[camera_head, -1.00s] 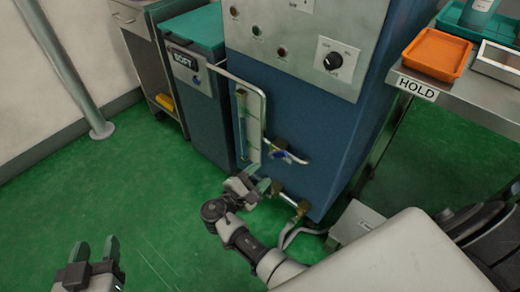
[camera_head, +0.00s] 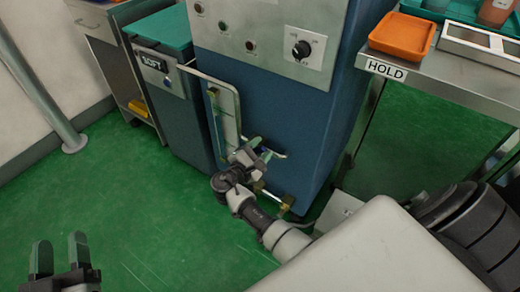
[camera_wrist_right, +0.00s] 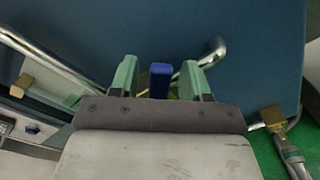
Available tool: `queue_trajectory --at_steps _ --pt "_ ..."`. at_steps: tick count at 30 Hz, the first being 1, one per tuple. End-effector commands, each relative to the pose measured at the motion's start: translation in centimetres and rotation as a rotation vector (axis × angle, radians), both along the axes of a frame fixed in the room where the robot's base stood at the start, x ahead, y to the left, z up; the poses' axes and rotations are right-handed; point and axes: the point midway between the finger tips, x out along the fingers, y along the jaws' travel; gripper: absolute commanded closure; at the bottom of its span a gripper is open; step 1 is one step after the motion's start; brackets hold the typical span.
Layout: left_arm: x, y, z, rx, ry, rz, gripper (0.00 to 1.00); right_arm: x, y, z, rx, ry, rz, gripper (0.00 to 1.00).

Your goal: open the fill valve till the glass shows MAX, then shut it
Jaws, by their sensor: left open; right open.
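The fill valve's blue handle (camera_wrist_right: 160,80) stands between my right gripper's (camera_wrist_right: 158,66) open green fingers in the right wrist view; I cannot tell whether they touch it. In the head view my right gripper (camera_head: 259,150) is at the valve on the blue cabinet's front and mostly hides it. The upright sight glass (camera_head: 214,125), with a brass fitting at its top, sits behind a bent metal guard left of the valve. Its level and MAX mark are too small to read. My left gripper (camera_head: 59,245) is open and empty over the green floor, lower left.
The blue cabinet (camera_head: 300,120) has a control panel with a black knob (camera_head: 301,49). A lower brass fitting (camera_head: 286,203) is near the floor. A teal-lidded bin (camera_head: 160,30) stands left. A steel table with a HOLD label (camera_head: 386,69) and orange tray (camera_head: 402,35) stands right.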

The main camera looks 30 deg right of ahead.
Motion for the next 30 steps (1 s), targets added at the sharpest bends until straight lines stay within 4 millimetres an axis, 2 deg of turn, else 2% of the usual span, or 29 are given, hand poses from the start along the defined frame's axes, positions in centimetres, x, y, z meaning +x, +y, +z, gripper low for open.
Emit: queue_trajectory --at_steps 1,10,20,26,30 --pt "0.0 0.0 0.0 0.000 0.000 0.000 0.53 0.0 0.0 0.0 0.000 0.000 0.000 0.53" --pt "0.0 0.0 0.0 0.000 0.001 0.001 0.53 0.0 0.0 0.0 0.000 0.000 0.000 0.99" --pt "0.0 0.0 -0.1 0.003 0.012 0.001 0.53 0.0 0.1 0.1 -0.003 0.006 0.000 1.00" --pt "0.1 0.3 -1.7 0.040 0.154 0.008 0.53 0.2 0.1 0.4 -0.018 0.046 -0.001 1.00" --pt "-0.2 0.8 -3.9 0.086 0.331 0.020 0.53 0.4 0.2 0.7 -0.041 0.100 -0.001 1.00"
